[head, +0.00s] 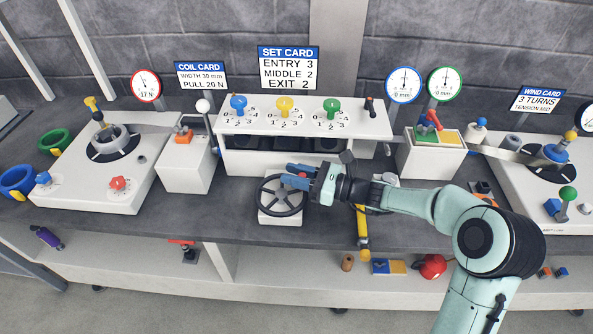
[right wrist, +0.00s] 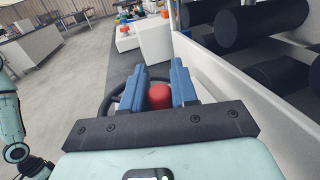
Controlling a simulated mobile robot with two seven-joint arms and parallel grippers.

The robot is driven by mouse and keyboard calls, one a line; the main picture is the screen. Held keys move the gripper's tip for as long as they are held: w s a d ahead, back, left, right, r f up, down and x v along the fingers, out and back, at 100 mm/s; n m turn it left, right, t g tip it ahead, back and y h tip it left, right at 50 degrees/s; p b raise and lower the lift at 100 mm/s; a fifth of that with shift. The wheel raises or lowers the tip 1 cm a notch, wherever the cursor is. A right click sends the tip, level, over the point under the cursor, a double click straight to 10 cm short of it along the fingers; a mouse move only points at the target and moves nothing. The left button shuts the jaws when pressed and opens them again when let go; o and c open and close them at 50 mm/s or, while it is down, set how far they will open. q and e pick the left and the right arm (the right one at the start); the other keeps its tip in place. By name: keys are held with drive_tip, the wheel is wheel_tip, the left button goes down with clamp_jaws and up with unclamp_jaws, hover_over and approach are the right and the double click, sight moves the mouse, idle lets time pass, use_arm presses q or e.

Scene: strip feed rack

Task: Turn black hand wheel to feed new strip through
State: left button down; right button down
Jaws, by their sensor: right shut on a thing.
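The black hand wheel (head: 263,203) lies on its white base (head: 280,219) at the front middle of the bench. In the right wrist view only part of its dark rim (right wrist: 109,92) shows behind the fingers. My right gripper (head: 289,174) reaches over the wheel's upper right rim from the right. Its blue fingers are shut on a red knob (right wrist: 159,96), which sits between them in the right wrist view and appears to be the wheel's handle. The fingers hide this knob in the head view. My left gripper is in neither view.
Behind the wheel stands the white feed unit (head: 237,160) with blue, yellow and green knobs and dark rollers. A white box (head: 185,176) with a white-topped lever stands to the left. A yellow-handled tool (head: 362,228) hangs at the bench front, right of the wheel.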

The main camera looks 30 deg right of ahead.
drive_tip(key=n+g+y+p, duration=0.2)
drive_tip(key=p, duration=0.1)
drive_tip(key=w+g+p, duration=0.1)
drive_tip(key=shift+a+r+n+y+p, duration=0.1)
drive_tip(key=shift+r+n+y+p, duration=0.15)
drive_tip(key=shift+n+y+p, duration=0.15)
use_arm(q)
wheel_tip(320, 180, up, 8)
drive_tip(key=p, duration=0.2)
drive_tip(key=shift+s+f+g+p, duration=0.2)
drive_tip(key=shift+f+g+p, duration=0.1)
drive_tip(key=shift+p, duration=0.1)
use_arm(e)
drive_tip(key=shift+w+a+f+n+g+y, duration=0.1)
drive_tip(key=shift+w+n+g+y, duration=0.1)
drive_tip(key=shift+n+g+y, duration=0.45)
drive_tip(key=shift+w+a+f+n+g+y, duration=0.15)
drive_tip(key=shift+n+g, duration=0.2)
drive_tip(key=shift+g, duration=0.6)
drive_tip(key=shift+d, duration=0.1)
drive_tip(key=c, duration=1)
unclamp_jaws()
drive_tip(key=shift+o, duration=0.2)
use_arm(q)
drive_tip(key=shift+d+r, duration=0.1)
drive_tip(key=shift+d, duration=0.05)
use_arm(e)
drive_tip(key=shift+s+d, duration=0.1)
drive_tip(key=shift+d, duration=0.05)
